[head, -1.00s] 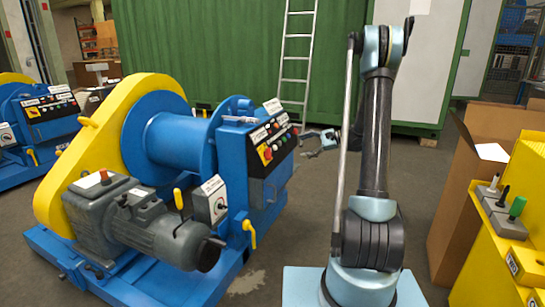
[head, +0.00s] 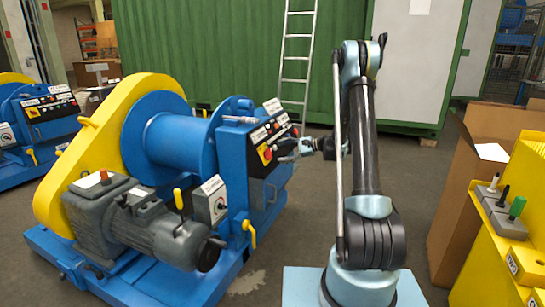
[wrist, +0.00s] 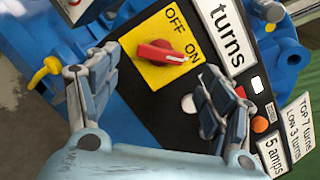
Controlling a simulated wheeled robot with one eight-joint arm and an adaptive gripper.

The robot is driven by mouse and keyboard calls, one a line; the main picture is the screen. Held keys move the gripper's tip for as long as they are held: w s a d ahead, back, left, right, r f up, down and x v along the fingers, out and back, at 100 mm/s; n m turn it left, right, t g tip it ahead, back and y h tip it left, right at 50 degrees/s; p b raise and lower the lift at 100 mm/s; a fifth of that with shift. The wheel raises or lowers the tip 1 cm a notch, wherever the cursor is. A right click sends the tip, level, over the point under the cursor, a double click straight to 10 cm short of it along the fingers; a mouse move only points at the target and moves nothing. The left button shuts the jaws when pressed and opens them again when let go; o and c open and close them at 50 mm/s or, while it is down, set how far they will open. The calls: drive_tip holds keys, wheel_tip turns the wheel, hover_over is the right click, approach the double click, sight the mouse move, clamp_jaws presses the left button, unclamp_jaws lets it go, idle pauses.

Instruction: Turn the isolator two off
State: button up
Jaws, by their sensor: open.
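A red rotary knob (wrist: 162,52) sits on a yellow plate (wrist: 160,73) marked OFF and ON, on a black panel in the wrist view. The knob's handle lies roughly across the picture, with one end towards the word ON. The yellow plate also shows in the head view (head: 264,155), on the blue winch's control panel. No number two is readable on it. My gripper (wrist: 158,66) is open, with one finger on either side of the knob in the wrist view. The fingers look short of the knob; the exact gap cannot be told.
White labels (wrist: 222,35), one reading "turns", and several buttons are close to the right finger. A grey switch box (head: 211,201) stands on the winch's near side. A second blue machine (head: 35,125) is at the left. A cardboard box (head: 465,200) stands right of my arm.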

sight(269, 154)
drive_tip(key=x, duration=0.6)
drive_tip(key=c, duration=1.1)
